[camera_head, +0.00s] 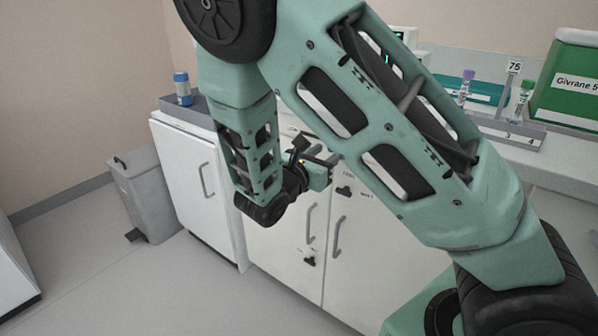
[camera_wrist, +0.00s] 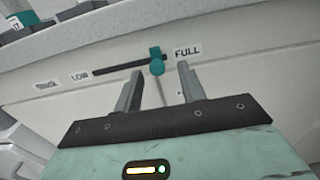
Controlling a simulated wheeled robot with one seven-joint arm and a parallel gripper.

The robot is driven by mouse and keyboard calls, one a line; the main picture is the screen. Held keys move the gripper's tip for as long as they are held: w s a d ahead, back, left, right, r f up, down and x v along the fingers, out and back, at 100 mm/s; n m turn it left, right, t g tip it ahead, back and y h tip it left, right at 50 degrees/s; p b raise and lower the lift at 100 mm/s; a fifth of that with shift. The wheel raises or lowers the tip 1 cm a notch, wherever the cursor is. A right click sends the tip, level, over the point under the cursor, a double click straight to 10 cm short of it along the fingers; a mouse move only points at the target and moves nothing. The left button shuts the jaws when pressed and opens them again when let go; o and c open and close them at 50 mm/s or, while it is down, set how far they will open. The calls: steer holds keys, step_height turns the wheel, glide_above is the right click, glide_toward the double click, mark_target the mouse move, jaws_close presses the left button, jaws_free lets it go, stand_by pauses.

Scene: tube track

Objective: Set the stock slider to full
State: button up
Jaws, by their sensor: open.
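The stock slider shows in the wrist view as a dark slot (camera_wrist: 118,68) on a pale front panel, with a teal knob (camera_wrist: 157,66) near its right end. The FULL label (camera_wrist: 187,52) is just right of the knob. The LOW label (camera_wrist: 80,76) is by the slot's left end, and a blurred label (camera_wrist: 45,85) is farther left. My gripper (camera_wrist: 158,76) is open, its fingers either side of the knob in the picture; I cannot tell if either touches it. In the head view my gripper (camera_head: 322,166) is in front of the cabinet, and the slider is hidden.
White cabinet doors (camera_head: 290,247) with handles stand below the counter. A grey bin (camera_head: 146,195) is at the left.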

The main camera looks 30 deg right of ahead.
steer(key=p+v, duration=0.1)
steer(key=v, duration=1.5)
steer(key=shift+p, duration=0.35)
steer(key=shift+d, duration=0.1)
steer(key=s+f+m+g+y, duration=0.2)
steer(key=s+m+g+y, duration=0.55)
steer(key=s, duration=0.45)
steer(key=s+a+r+m+t+y, duration=0.1)
steer(key=s+a+r+m+y, duration=0.15)
steer(key=s+a+y, duration=0.2)
steer(key=s+a+r+m+t+y, duration=0.1)
steer(key=s+a+r+m+y, duration=0.1)
steer(key=s+a+m+y, duration=0.3)
step_height(320, 180, up, 18)
steer(key=w+a+p, duration=0.1)
steer(key=w+p, duration=0.1)
steer(key=p, duration=1.6)
steer(key=shift+n+g+y+p, duration=0.3)
steer(key=shift+g+p, duration=0.05)
steer(key=shift+w+f, duration=0.1)
steer(key=shift+w, duration=0.05)
